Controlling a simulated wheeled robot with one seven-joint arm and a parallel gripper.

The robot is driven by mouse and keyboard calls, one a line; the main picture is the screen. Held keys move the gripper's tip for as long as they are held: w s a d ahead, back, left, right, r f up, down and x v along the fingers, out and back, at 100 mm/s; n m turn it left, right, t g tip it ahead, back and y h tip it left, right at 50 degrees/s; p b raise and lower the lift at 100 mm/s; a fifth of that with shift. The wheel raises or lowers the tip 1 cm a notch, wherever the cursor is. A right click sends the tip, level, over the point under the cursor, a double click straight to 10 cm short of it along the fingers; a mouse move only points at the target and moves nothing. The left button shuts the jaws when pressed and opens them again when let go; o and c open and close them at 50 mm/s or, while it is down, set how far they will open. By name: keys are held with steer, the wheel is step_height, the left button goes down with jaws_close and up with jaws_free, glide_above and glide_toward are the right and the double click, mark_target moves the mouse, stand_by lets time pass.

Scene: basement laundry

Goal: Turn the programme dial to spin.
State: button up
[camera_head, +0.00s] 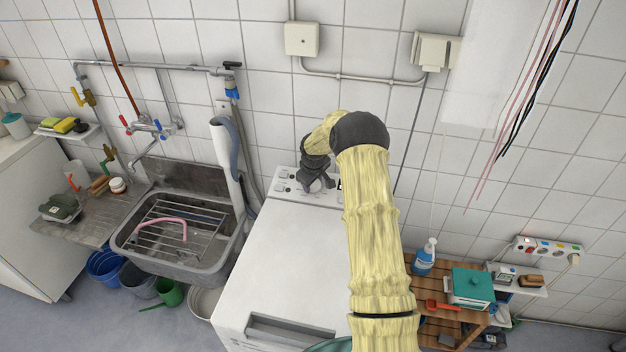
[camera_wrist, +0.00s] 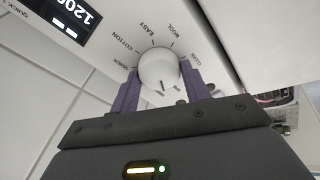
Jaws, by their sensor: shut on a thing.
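The programme dial (camera_wrist: 158,66) is a round white knob on a white control panel (camera_wrist: 212,28), seen in the wrist view. Around it I read QUICK, COTTON, EASY, WOOL and CLEAN. No spin label is readable, and the side of the dial towards my gripper is partly hidden. My gripper (camera_wrist: 160,76) has one purple finger on each side of the dial and is shut on it. A dark display (camera_wrist: 62,18) reads 1200. In the head view my gripper (camera_head: 316,182) is at the back panel of the white washing machine (camera_head: 285,250), where it hides the dial.
A steel sink (camera_head: 180,255) with a rack and pink hose stands left of the machine. A grey hose (camera_head: 240,160) hangs beside it. A wooden shelf unit (camera_head: 425,290) with a spray bottle (camera_head: 424,258) and teal-lidded box (camera_head: 472,285) stands right. The machine's top is clear.

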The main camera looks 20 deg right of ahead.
steer(key=n+p, duration=0.1)
steer(key=n, duration=0.2)
steer(key=shift+n, duration=0.4)
steer(key=o, duration=1)
steer(key=shift+c, duration=0.2)
steer(key=b+v, duration=0.3)
steer(key=v, duration=1.4)
steer(key=shift+d+r, duration=0.2)
steer(key=shift+r, duration=0.05)
